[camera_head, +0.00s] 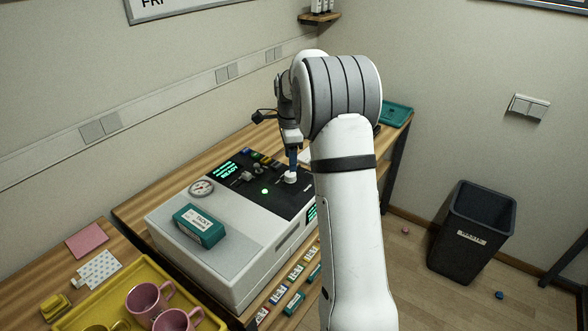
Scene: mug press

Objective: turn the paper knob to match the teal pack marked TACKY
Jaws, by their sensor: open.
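A teal pack (200,226) with a white label, its print small but seeming to read TACKY, lies on the pale top of the press (160,222). The press has a dark control panel (262,203) with small dials and levers, a lit green dot and green display text. A whitish knob (289,179) stands near the panel's right end. My gripper (292,163) points down right over this knob, its blue fingers close to or around it; contact cannot be told. It is open. The panel lettering is too small to read, so which knob is the paper knob cannot be told.
A yellow tray (72,318) with pink mugs (147,299) stands at the lower left. Several small packs (294,302) line the bench front beside the press. A teal tray (396,114) lies at the far bench end. A black bin (470,235) stands on the floor at right.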

